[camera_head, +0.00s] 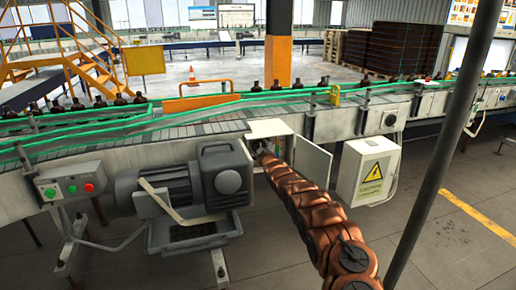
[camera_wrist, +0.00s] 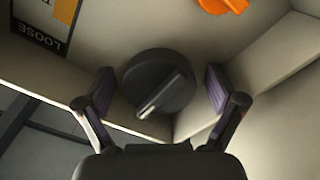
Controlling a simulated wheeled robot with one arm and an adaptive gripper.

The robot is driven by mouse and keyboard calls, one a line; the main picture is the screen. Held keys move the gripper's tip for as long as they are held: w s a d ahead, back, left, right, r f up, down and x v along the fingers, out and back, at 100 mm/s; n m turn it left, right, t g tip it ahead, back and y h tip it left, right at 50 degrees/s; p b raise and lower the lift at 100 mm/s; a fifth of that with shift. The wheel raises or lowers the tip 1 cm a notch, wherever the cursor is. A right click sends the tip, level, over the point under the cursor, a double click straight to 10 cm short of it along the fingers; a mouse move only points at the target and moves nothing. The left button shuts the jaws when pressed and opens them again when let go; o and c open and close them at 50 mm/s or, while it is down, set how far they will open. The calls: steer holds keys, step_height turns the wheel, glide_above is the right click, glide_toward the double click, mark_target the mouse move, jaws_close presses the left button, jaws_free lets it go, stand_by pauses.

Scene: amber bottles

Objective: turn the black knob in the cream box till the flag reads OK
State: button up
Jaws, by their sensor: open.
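The cream box (camera_head: 272,128) stands under the conveyor with its door (camera_head: 312,160) swung open to the right. In the wrist view the black knob (camera_wrist: 158,84) is a round dial with a pale line across its grip. My gripper (camera_wrist: 160,100) is open, with one finger on each side of the knob and a gap showing at both sides. In the head view my gripper (camera_head: 264,150) is in the box opening, mostly hidden by my arm. A black-framed label (camera_wrist: 42,22) at upper left reads LOOSE, upside down. I see no flag reading OK.
An orange part (camera_wrist: 222,5) sits on the box's inside at the wrist view's top edge. A grey motor (camera_head: 185,185) stands left of the box. A cream cabinet with a yellow warning sign (camera_head: 371,174) stands right. A grey pole (camera_head: 440,150) rises at right.

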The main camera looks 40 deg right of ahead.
steer(key=c, duration=1.1)
steer(key=shift+c, duration=0.3)
steer(key=shift+m, duration=0.3)
